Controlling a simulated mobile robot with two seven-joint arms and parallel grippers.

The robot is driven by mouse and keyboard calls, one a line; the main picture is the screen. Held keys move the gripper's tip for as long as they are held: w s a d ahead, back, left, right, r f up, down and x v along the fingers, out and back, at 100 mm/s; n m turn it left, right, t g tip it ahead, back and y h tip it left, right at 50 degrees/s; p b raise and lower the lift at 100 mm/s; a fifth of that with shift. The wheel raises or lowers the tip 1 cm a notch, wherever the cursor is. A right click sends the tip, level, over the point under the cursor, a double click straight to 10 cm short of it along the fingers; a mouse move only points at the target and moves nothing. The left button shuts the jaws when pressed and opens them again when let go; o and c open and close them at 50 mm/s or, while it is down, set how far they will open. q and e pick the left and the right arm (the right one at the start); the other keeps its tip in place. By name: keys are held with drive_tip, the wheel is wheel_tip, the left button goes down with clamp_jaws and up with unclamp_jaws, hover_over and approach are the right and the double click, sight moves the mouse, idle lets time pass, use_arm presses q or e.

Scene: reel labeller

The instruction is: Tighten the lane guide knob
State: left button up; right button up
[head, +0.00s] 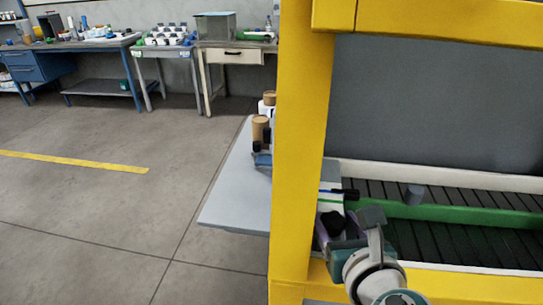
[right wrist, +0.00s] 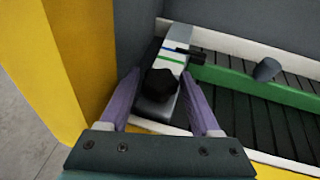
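The black lane guide knob (right wrist: 160,84) sits on a grey-and-white bracket (right wrist: 178,42) at the left end of the conveyor; it also shows in the head view (head: 331,222). The bracket carries a blue line and a green line, with a black pointer (right wrist: 189,55) near the blue one. The green lane guide (right wrist: 255,83) runs along the conveyor from there. My right gripper (right wrist: 161,80) is open, its purple fingers on either side of the knob, with gaps visible. My left gripper is not in view.
The yellow frame post (head: 299,150) stands close left of the knob. A grey side table (head: 238,190) holds brown-topped containers. Workbenches (head: 100,43) line the far wall; the floor between is clear.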

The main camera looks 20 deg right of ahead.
drive_tip(key=shift+o, duration=1.4)
